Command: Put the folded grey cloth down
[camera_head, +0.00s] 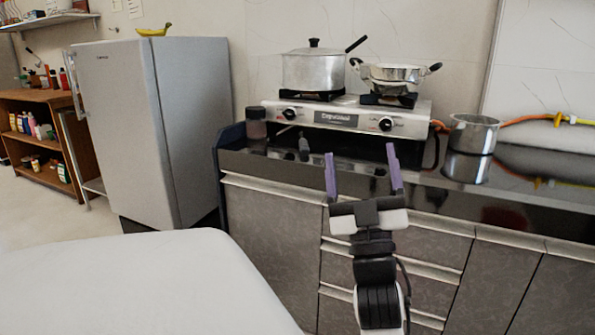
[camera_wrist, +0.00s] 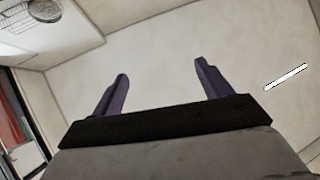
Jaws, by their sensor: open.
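My gripper (camera_head: 361,152) is open, with its two purple fingers raised and apart in front of the counter edge in the head view. In the wrist view my gripper (camera_wrist: 162,72) has nothing between its fingers, only a plain pale surface beyond them. I do not see a folded grey cloth in either view.
A dark counter (camera_head: 530,187) over grey drawers carries a two-burner stove (camera_head: 345,117) with a lidded pot (camera_head: 313,72) and a steel pan (camera_head: 396,78). A steel cup (camera_head: 472,135) stands right, a jar (camera_head: 256,124) left. A fridge (camera_head: 180,130) stands further left.

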